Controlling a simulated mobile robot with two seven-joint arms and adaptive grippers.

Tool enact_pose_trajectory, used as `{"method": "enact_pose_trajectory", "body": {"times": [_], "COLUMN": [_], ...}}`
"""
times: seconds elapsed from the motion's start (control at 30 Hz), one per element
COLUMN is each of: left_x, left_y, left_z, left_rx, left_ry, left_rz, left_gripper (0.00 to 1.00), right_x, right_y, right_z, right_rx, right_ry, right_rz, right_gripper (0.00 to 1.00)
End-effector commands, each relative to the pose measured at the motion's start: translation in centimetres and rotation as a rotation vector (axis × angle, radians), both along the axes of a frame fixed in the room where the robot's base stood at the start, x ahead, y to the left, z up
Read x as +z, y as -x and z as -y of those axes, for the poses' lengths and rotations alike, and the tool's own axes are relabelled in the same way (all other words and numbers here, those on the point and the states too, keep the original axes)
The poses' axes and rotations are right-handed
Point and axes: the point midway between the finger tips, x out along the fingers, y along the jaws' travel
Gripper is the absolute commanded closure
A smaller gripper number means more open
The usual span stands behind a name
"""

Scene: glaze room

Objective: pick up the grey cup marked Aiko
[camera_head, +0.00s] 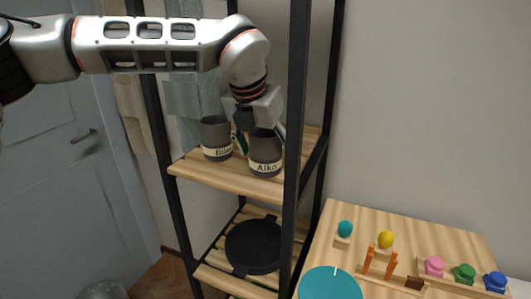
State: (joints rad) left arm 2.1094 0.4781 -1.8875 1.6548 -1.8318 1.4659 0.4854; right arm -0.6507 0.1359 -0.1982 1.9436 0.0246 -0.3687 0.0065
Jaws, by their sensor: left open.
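The grey cup marked Aiko (264,154) stands upright on the wooden upper shelf, its pale name band facing me. My left gripper (260,138) reaches down from above and is open at the cup's top. One finger shows on the cup's left side, in the gap between the two cups, and the other on its right. I cannot tell whether the fingers touch the cup. The gripper hides part of the cup's rim. My right gripper is not in view.
A second grey cup (215,139), its label partly hidden, stands close left of the Aiko cup. A black shelf post (296,120) rises just right of it. A dark round item (253,246) lies on the lower shelf. A wooden table (440,226) with small coloured items stands right.

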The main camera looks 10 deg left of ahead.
Motion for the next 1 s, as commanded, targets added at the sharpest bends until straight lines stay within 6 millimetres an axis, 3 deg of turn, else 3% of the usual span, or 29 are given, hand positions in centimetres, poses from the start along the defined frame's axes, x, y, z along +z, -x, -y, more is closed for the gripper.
{"method": "enact_pose_trajectory", "body": {"times": [0.07, 0.1, 0.27, 0.67, 1.0], "left_x": [0.0, 0.0, 0.0, 0.4, 3.5], "left_y": [0.0, 0.0, 0.0, 0.0, -0.1], "left_z": [0.0, 0.0, 0.0, 0.0, 0.1], "left_rx": [0.0, 0.0, -0.001, 0.0, 0.0], "left_ry": [0.0, 0.0, 0.0, 0.001, 0.001], "left_rz": [0.0, 0.0, 0.0, 0.003, 0.005], "left_gripper": [0.28, 0.33, 0.75, 0.76, 0.76], "right_x": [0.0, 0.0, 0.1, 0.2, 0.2], "right_y": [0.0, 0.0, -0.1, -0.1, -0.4], "right_z": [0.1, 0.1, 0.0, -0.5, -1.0], "right_rx": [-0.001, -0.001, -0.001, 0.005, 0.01], "right_ry": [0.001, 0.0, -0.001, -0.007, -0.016], "right_rz": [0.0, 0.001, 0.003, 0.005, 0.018], "right_gripper": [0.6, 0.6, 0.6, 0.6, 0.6]}}
